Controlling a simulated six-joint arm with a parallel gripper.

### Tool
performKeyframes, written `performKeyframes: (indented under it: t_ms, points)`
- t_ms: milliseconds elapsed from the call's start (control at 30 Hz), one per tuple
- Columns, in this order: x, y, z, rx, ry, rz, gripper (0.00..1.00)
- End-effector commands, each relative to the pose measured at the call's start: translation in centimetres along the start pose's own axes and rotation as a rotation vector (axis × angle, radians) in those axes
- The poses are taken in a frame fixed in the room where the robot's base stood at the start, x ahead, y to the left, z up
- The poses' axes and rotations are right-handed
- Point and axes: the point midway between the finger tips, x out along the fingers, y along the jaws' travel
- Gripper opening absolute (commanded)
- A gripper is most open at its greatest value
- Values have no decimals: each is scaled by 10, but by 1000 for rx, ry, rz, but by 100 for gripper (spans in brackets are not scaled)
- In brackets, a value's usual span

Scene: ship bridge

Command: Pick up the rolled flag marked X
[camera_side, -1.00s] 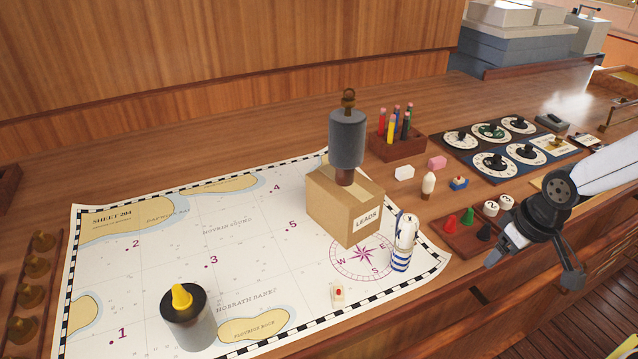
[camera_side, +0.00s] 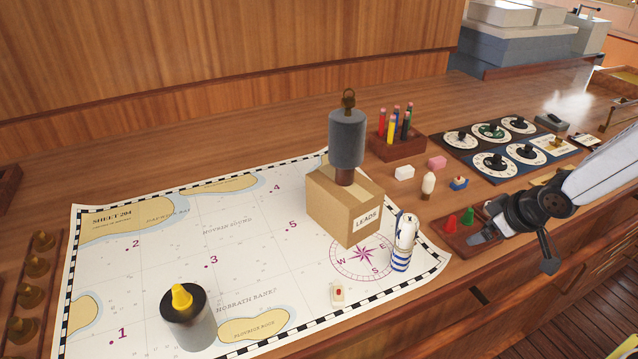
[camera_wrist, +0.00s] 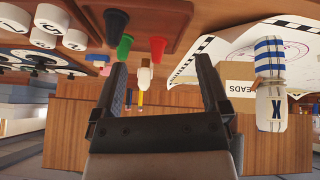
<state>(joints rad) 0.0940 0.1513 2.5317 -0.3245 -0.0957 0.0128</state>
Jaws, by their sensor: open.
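The rolled flag (camera_side: 404,243) is white with blue stripes. It stands upright on the chart's right edge, beside the compass rose and just in front of the LEADS box (camera_side: 345,208). In the wrist view the flag (camera_wrist: 271,85) is upside down at the right, and a dark X shows on it. My gripper (camera_side: 510,254) is to the right of the flag, apart from it, near the counter's front edge. In the wrist view my gripper (camera_wrist: 161,66) has its fingers spread with nothing held between them.
A peg board (camera_side: 452,238) with red and green pegs lies beside and partly behind my gripper. A grey cylinder (camera_side: 346,138) stands on the box. Another cylinder (camera_side: 190,325) stands on the chart (camera_side: 160,270). The chart between is mostly clear.

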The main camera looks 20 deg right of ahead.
Motion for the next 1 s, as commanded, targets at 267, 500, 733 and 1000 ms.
performKeyframes:
  t_ms: [267,500,733,1000]
  points:
    - [21,2,-26,-161,240,-67,96]
    - [26,-13,-40,-268,449,-194,96]
    - [19,-34,-44,-329,645,-364,96]
    - [-2,-55,-38,-340,850,-579,96]
